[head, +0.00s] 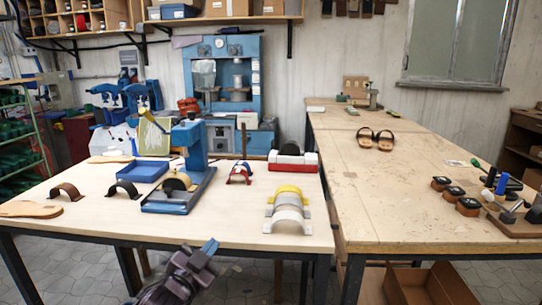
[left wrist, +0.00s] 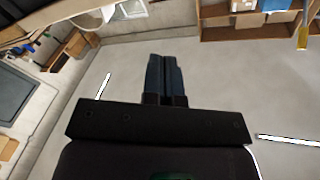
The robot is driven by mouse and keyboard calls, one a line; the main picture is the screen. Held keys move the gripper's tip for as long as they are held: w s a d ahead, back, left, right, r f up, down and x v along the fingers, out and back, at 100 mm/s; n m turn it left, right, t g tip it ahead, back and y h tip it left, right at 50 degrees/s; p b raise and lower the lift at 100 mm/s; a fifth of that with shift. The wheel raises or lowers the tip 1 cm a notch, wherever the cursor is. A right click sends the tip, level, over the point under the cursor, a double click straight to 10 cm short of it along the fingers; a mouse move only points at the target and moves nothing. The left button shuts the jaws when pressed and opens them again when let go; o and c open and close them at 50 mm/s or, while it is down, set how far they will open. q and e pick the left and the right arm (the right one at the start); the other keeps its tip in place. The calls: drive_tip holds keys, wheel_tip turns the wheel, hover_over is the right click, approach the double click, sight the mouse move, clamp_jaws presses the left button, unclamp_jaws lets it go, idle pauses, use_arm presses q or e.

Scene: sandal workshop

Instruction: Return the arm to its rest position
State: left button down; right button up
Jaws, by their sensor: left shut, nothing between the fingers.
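My left gripper (head: 208,246) is low in front of the near edge of the light wooden table (head: 100,222), apart from it. Its forearm comes in from the bottom of the head view. In the left wrist view its two dark fingers (left wrist: 166,75) lie side by side, shut with nothing between them. My right gripper is in neither view.
On the table stand a blue press (head: 193,145), a blue tray (head: 146,171), curved straps (head: 68,190) and a stack of arched pieces (head: 288,210). A second table (head: 400,205) on the right holds sandals (head: 376,140) and tools. A cardboard box (head: 430,285) sits below it.

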use_arm(q)
drive_tip(key=s+a+f+n+g+y+p, duration=0.1)
drive_tip(key=s+a+f+n+g+y, duration=0.1)
drive_tip(key=s+f, duration=0.6)
drive_tip(key=s+a+f+n+g+y+p, duration=0.1)
drive_tip(key=s+a+f+n, duration=0.3)
drive_tip(key=s, duration=1.1)
drive_tip(key=s+a+f+n+g+y+p, duration=0.1)
drive_tip(key=s+a+f+n+g+y, duration=0.1)
drive_tip(key=s+a+f, duration=0.5)
drive_tip(key=s+f+g+y, duration=0.1)
drive_tip(key=s+f, duration=0.3)
drive_tip(key=f, duration=0.1)
drive_tip(key=shift+s+a+n+g+y, duration=0.35)
drive_tip(key=shift+a+n+g+y, duration=0.05)
drive_tip(key=shift+f, duration=0.1)
